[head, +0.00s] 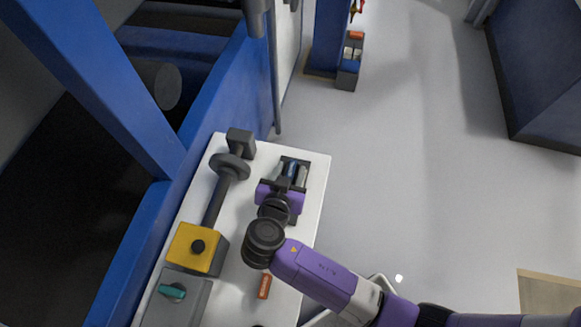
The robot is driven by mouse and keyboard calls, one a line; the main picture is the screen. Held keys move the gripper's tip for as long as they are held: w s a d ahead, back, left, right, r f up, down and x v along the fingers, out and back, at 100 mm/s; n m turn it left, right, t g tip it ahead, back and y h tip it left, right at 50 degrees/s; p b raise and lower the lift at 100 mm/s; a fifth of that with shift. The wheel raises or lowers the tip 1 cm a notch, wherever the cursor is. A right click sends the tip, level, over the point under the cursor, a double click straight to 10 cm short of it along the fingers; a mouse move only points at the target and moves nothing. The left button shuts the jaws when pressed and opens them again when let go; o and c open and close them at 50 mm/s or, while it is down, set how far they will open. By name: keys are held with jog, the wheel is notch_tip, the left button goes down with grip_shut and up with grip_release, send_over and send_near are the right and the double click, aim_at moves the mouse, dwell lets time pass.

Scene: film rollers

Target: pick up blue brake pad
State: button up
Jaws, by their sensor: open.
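My gripper (292,166), on the end of my purple arm, is over the far right part of the white table (316,168). Its jaws are open. A small blue piece, which looks like the blue brake pad (291,171), shows between the two fingers. The gripper partly hides it, and I cannot tell whether the fingers touch it. An orange block (264,286) lies on the table left of my arm, nearer the front.
A grey shaft with a disc (230,166) and a yellow block (194,249) stand left of the gripper. A grey box with a teal knob (172,291) is at the front left. Blue machine framing (213,87) borders the table's left side. Open floor lies right.

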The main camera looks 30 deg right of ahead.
jog(key=shift+x, duration=0.9)
jog(key=shift+c, duration=0.2)
grip_shut()
jog(key=shift+r, duration=0.1)
